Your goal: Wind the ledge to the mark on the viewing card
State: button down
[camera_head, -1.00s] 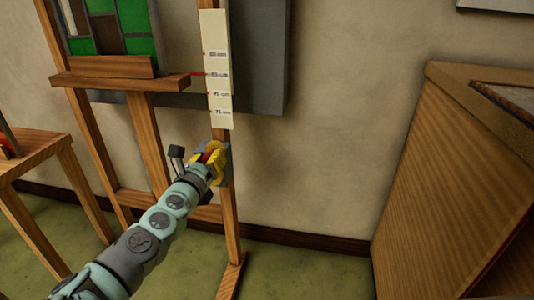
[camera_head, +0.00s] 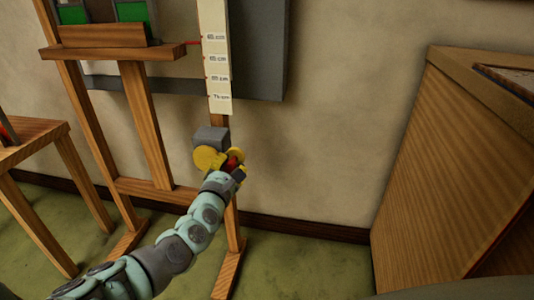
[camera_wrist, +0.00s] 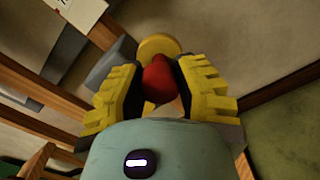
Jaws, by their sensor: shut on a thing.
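The wooden ledge (camera_head: 115,53) crosses the easel and carries a leaded panel (camera_head: 103,12) with green glass. A red pointer (camera_head: 194,42) at its right end meets a pale scale strip (camera_head: 217,68) near the uppermost visible cm label, slightly below it; the numbers are too blurred to trust. Below the strip, a grey box (camera_head: 211,138) bears a yellow crank disc (camera_head: 207,158) with a red knob (camera_wrist: 157,80). My gripper (camera_head: 236,166) is shut on the red knob, its yellow pads (camera_wrist: 115,95) on either side. I cannot identify a viewing card.
A wooden stool or small table (camera_head: 30,130) stands at the left, with something red on it. A large wooden cabinet (camera_head: 430,160) stands at the right. A grey board (camera_head: 262,60) is behind the easel. Open green floor lies between easel and cabinet.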

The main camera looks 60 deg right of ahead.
jog(key=shift+s+d+f+m+b, duration=0.1)
jog(key=shift+s+f+m+b, duration=0.05)
jog(key=shift+f+m, duration=0.45)
jog(key=shift+s+f+m+b, duration=0.1)
jog(key=shift+f+m+b, duration=0.05)
jog(key=shift+f+m, duration=0.4)
jog(key=c, duration=0.6)
grip_release()
jog(key=shift+r, duration=0.15)
jog(key=shift+w, duration=0.1)
jog(key=v, duration=1.2)
